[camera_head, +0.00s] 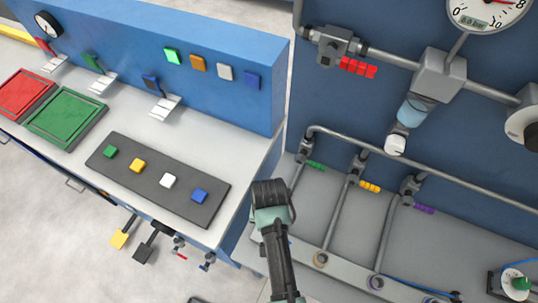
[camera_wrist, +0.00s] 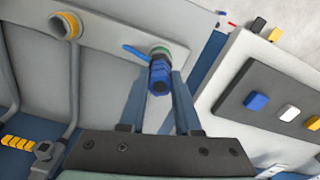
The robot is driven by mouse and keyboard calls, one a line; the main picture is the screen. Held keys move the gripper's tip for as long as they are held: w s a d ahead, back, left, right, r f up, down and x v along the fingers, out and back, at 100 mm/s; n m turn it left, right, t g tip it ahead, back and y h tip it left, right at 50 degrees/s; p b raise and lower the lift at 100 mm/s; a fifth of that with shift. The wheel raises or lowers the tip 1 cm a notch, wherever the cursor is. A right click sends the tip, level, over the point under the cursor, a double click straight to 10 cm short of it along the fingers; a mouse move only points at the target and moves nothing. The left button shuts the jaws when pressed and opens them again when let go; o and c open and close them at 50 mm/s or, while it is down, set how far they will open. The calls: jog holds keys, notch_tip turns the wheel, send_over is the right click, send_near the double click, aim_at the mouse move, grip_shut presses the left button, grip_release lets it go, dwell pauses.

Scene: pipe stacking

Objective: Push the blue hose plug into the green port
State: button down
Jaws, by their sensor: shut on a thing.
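In the wrist view, my gripper (camera_wrist: 161,88) is shut on the blue hose plug (camera_wrist: 159,77), which sits between its two fingers. The green port (camera_wrist: 160,51) is a green ring on the pale rail, directly beyond the plug and in line with it. The plug's far end meets or overlaps the ring in the picture; I cannot tell how deep it is. A short blue piece (camera_wrist: 134,52) sticks out left beside the ring. In the head view, my gripper (camera_head: 270,195) hides the plug and the green port, and its fingertips do not show.
The rail also carries a yellow-brown port (camera_head: 320,259) and a purple port (camera_head: 376,282). Grey pipes (camera_head: 338,215) rise behind them. A workbench with a dark button panel (camera_head: 127,178) stands close on the left. A blue hose (camera_head: 415,287) lies at lower right.

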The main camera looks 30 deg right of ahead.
jog(key=shift+f, duration=0.4)
jog(key=c, duration=0.5)
grip_release()
notch_tip(320, 180, up, 13)
jog(key=shift+r+b, duration=0.1)
jog(key=shift+b, duration=0.2)
